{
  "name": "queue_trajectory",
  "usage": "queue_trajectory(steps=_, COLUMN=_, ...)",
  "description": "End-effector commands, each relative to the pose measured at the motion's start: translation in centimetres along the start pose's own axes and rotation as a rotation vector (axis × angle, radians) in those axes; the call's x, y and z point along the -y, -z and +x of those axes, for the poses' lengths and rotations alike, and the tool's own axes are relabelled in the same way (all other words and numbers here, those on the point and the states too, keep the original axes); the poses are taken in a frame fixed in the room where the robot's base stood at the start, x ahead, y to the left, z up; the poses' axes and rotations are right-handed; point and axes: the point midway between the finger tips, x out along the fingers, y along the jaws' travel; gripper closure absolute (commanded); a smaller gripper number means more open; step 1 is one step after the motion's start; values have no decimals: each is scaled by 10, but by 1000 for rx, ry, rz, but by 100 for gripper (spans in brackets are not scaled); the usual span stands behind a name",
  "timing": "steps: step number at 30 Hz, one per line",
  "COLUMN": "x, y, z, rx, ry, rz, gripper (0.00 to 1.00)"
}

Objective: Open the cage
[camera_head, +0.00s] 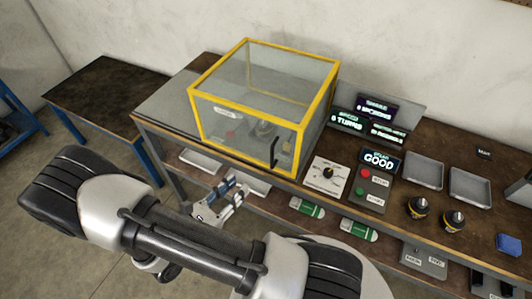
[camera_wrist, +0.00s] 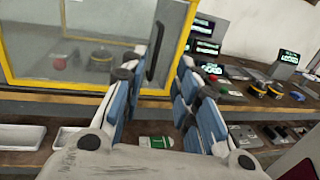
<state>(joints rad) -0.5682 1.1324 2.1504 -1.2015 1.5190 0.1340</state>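The cage (camera_head: 246,109) is a clear-panelled box with a yellow frame on the workbench, and its front door looks shut. A black vertical handle (camera_head: 274,151) sits near the right edge of the front panel. In the wrist view the handle (camera_wrist: 155,50) shows between my fingertips, just left of the yellow post. My gripper (camera_head: 231,188) is open and empty, in front of the cage and below and left of the handle in the head view. The blue-padded fingers (camera_wrist: 163,68) point toward the cage front and look apart from the handle.
Right of the cage are a dial panel (camera_head: 326,178), lit displays (camera_head: 380,161), a red and green button box (camera_head: 371,190) and metal trays (camera_head: 423,171). Green-white packs (camera_head: 306,207) lie on the lower shelf. A dark side table (camera_head: 105,90) stands left.

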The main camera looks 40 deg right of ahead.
Motion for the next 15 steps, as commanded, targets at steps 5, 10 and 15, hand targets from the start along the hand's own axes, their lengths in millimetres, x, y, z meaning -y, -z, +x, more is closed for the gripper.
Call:
queue_trajectory(steps=5, x=1, y=1, z=17, rx=3, ry=2, rz=-5, gripper=71)
queue_trajectory(steps=10, x=2, y=1, z=52, rx=1, ry=6, rz=-5, gripper=71)
queue_trajectory(steps=15, x=2, y=1, z=89, rx=1, ry=7, rz=-3, gripper=71)
